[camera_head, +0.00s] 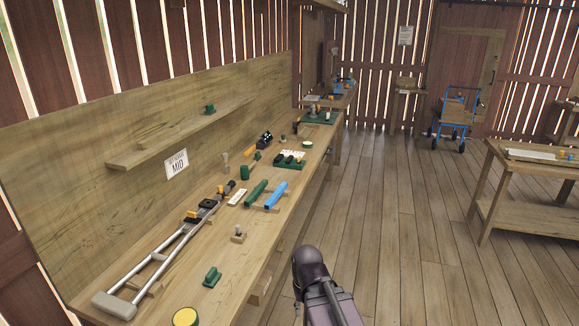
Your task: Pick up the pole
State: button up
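No single thing is clearly marked as the pole. The longest pole-like thing is a silver crutch-shaped frame (174,246) with a pale padded end, lying along the near left of the workbench (232,284). A short green rod (256,192) and a blue rod (276,195) lie side by side farther along the bench, on small wooden supports. A dark, rounded part of my own arm rises at the bottom middle, to the right of the bench and apart from these things. My gripper's fingers do not show.
Small green, yellow and black parts are spread along the bench. A wooden shelf (170,140) juts from the back panel above it. A blue cart (457,118) stands at the back, and another table (535,167) at the right. The plank floor between is clear.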

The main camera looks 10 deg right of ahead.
aim_at(282, 186)
jog(key=u, duration=0.05)
jog(key=k, duration=0.65)
jog(key=z, duration=0.35)
jog(key=i, duration=1.95)
jog(key=u, duration=0.5)
